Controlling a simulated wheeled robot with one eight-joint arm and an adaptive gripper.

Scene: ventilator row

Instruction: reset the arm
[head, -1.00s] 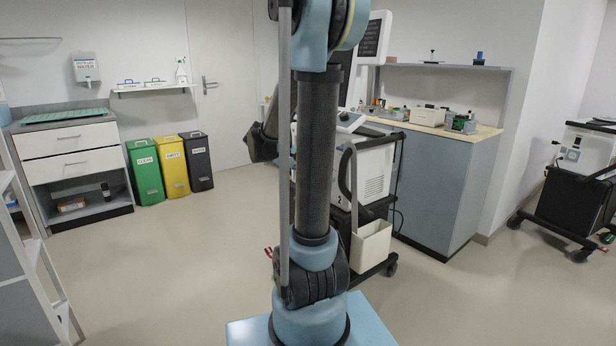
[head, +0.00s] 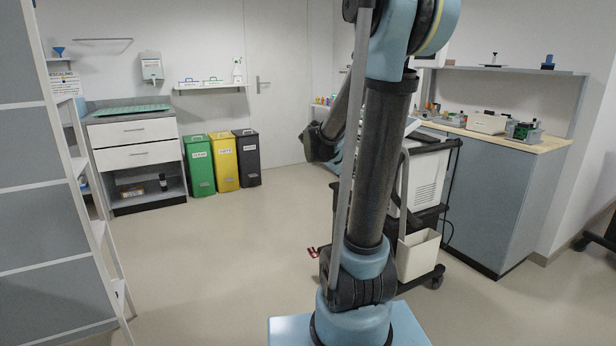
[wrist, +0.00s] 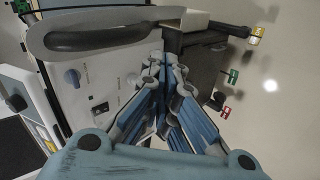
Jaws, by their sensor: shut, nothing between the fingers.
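My arm stands in the middle of the head view, its column upright and its upper links running out of the top of the picture. My gripper (wrist: 165,72) shows in the wrist view with its fingers together and nothing between them. It points toward a ventilator cart (wrist: 105,85) with a dark handle, a blue knob and a white panel. Whether the fingers touch the cart cannot be told. In the head view the gripper itself cannot be made out, and my arm hides part of the ventilator cart (head: 428,175).
A grey shelf rack (head: 40,200) stands close on the left. Green (head: 199,165), yellow (head: 223,162) and black bins (head: 247,158) stand by the back wall, beside a drawer cabinet (head: 135,155). A workbench (head: 500,200) is at the right. The floor at centre-left is clear.

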